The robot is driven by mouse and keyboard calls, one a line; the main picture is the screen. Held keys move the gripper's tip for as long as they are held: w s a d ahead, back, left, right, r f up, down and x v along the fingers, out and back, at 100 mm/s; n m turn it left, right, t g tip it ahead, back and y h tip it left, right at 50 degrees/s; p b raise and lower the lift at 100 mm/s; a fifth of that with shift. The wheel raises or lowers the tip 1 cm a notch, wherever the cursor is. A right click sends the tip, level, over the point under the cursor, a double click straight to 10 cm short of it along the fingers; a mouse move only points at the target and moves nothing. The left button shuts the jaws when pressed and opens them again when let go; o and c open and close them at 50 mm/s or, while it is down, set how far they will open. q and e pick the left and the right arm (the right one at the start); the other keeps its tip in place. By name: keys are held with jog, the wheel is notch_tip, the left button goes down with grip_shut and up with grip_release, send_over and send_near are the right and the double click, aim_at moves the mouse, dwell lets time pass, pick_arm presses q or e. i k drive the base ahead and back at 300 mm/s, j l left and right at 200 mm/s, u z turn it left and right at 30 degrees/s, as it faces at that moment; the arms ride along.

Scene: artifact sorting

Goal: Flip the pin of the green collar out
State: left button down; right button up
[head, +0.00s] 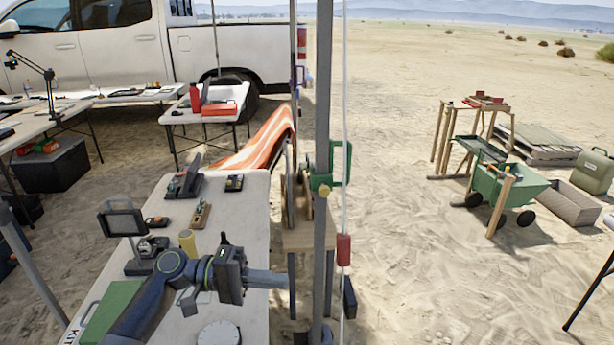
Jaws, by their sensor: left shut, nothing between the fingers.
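The green collar (319,182) sits around the upright grey pole (325,110) in the middle of the head view. A green loop (348,165) sticks out from it to the right, and a small yellow knob (324,191) is on its front. I cannot tell which part is the pin or how it is set. My left gripper (286,282) is shut and empty. It points right, lower than the collar and left of the pole, apart from both. My right gripper is not in view.
A white table (255,210) with small tools and a dark stand lies under my left arm. A small wooden stand (300,240) is behind the pole. A white cord (345,60) with a red piece (343,250) hangs right of the pole.

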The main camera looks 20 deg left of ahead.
aim_at(324, 191)
jog(key=i+j, duration=0.3)
jog(key=i, duration=0.2)
jog(key=i+j, duration=0.35)
jog(key=i, duration=0.2)
